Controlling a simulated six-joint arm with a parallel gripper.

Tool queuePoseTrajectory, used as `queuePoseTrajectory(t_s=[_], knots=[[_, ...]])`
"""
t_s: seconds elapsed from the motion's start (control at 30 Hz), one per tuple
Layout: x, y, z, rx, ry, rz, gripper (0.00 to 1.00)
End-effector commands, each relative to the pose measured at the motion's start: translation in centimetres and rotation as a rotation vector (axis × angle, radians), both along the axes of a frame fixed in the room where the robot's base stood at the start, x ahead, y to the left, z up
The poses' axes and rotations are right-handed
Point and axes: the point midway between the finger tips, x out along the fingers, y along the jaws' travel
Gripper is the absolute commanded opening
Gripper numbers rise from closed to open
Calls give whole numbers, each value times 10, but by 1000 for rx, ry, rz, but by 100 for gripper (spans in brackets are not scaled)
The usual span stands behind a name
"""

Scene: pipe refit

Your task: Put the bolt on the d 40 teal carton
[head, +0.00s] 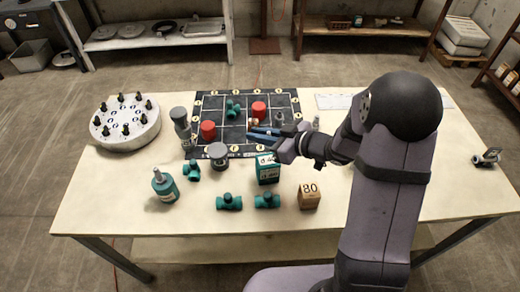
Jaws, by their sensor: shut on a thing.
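The teal carton (268,174) stands upright near the middle of the table, with a white top marked 40. My gripper (257,134), with blue fingers, reaches in from the right and points left. Its fingers are above and behind the carton in this view, over the near edge of the dark grid mat. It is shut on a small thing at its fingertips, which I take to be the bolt. The fingers hide most of it, and its shape is too small to tell. Nothing is seen lying on the carton's top.
The dark grid mat (289,97) carries red caps (208,130) and a teal fitting (233,107). A round flange (147,137) with several black bolts stands at left. Teal fittings (229,203), a teal bottle (165,187), a grey cap (218,156) and a brown 80 carton (309,197) surround the teal carton.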

Motion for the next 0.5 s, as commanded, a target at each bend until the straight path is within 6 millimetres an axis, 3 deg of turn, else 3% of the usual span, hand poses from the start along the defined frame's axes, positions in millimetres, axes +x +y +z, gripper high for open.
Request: queuePoseTrajectory(t_s=[0.1, 0.5], knots=[[0, 0, -13, 1, 1, 0, 0], [0, 0, -30, 1, 2, 0, 0]])
